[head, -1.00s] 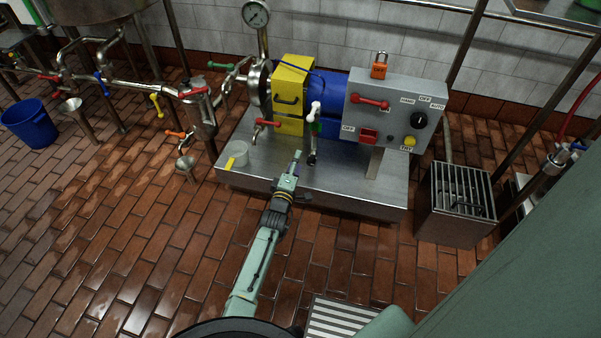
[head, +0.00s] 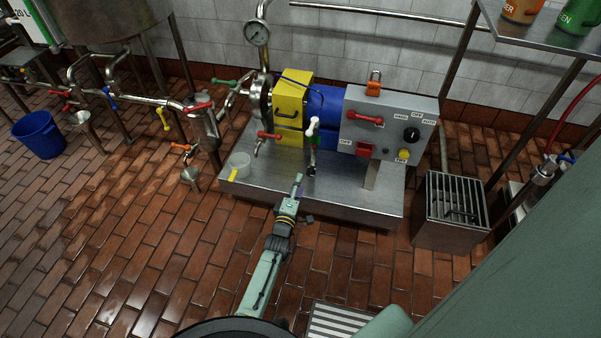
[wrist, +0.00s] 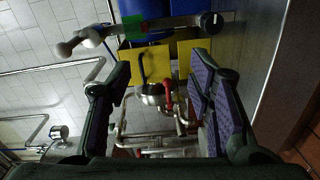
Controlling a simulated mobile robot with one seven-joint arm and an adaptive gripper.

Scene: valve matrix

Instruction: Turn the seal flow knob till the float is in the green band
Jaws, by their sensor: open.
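The flow meter (head: 314,134) is a slim upright tube with a white top, standing in front of the blue motor. It also lies across the top of the wrist view (wrist: 165,25), with a green band (wrist: 131,25) on it. Its dark seal flow knob (head: 311,171) is at the lower end and shows in the wrist view as a round black end (wrist: 212,20). I cannot make out the float. My gripper (head: 298,180) is just in front of the knob, slightly left and apart from it. In the wrist view its jaws (wrist: 160,100) are open and empty.
Red-handled valves (head: 268,136) are left of the meter. A grated steel box (head: 455,205) stands right. Tiled floor is open at left.

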